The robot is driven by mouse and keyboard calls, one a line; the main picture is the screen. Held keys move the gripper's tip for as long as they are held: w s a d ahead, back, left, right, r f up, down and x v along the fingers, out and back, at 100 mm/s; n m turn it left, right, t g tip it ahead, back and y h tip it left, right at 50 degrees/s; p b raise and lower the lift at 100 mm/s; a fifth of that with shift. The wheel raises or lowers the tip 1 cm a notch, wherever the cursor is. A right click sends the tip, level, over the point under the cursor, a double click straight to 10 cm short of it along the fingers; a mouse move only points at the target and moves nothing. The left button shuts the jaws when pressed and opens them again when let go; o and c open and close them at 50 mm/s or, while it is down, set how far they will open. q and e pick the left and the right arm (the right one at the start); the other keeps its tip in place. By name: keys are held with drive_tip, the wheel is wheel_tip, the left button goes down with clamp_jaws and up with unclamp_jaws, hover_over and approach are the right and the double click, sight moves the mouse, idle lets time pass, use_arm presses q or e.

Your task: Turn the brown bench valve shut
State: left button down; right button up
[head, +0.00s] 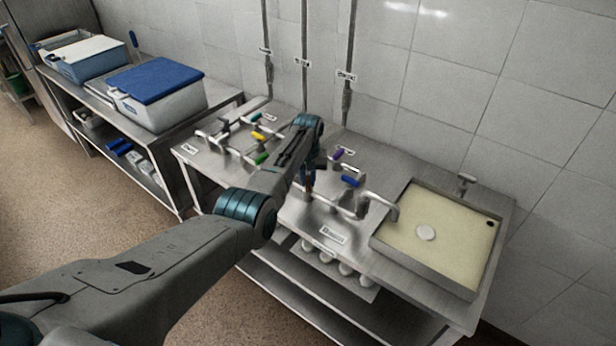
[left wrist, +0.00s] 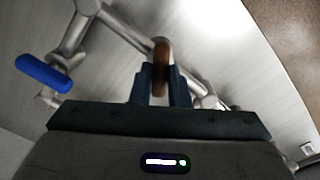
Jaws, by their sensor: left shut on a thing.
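The brown bench valve's handle shows in the left wrist view (left wrist: 161,54), upright in the picture between the two fingers of my left gripper (left wrist: 160,84). In the head view only a small part of the brown handle (head: 308,186) shows below my left gripper (head: 308,178). My left gripper is shut on this handle, over the steel bench. The handle sits on a metal pipe. My right gripper is not in either view.
A blue valve handle (head: 351,181) and a purple one (head: 337,154) are close by on the right. Yellow (head: 257,135) and green (head: 261,158) handles stand to the left. A sink (head: 452,258) is at the right.

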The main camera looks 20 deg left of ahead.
sight(308, 181)
use_arm(q)
drive_tip(key=m, duration=0.3)
drive_tip(key=shift+r+m, duration=0.1)
drive_tip(key=shift+m, duration=0.2)
drive_tip(key=shift+m+p, duration=0.45)
drive_tip(key=shift+m, duration=1.35)
drive_tip(key=c, duration=1.4)
unclamp_jaws()
wheel_tip(308, 181, up, 11)
drive_tip(key=b, duration=0.2)
drive_tip(key=shift+b, duration=0.35)
drive_tip(key=shift+f, duration=0.25)
